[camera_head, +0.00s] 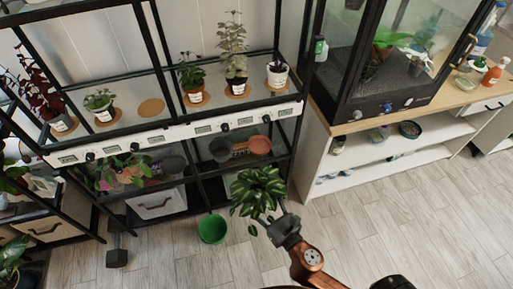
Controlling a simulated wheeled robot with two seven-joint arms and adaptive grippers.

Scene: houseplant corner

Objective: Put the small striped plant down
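The small striped plant (258,190), with dark green leaves marked by paler stripes, is in front of the lower shelves, right of centre. My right gripper (268,219) reaches up to it from the lower right and appears shut on it, holding it up in the air. The leaves hide its pot and most of the grip. A bare round cork coaster (151,107) lies on the upper shelf (127,122), between potted plants on other coasters. My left gripper is not in view.
Potted plants flank the bare coaster: a low one (101,103) at left and a leafy one (191,78) at right. Thin black posts frame the shelves. A green pot (212,229) stands on the floor. A glass cabinet (390,60) is at right. The floor at right is clear.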

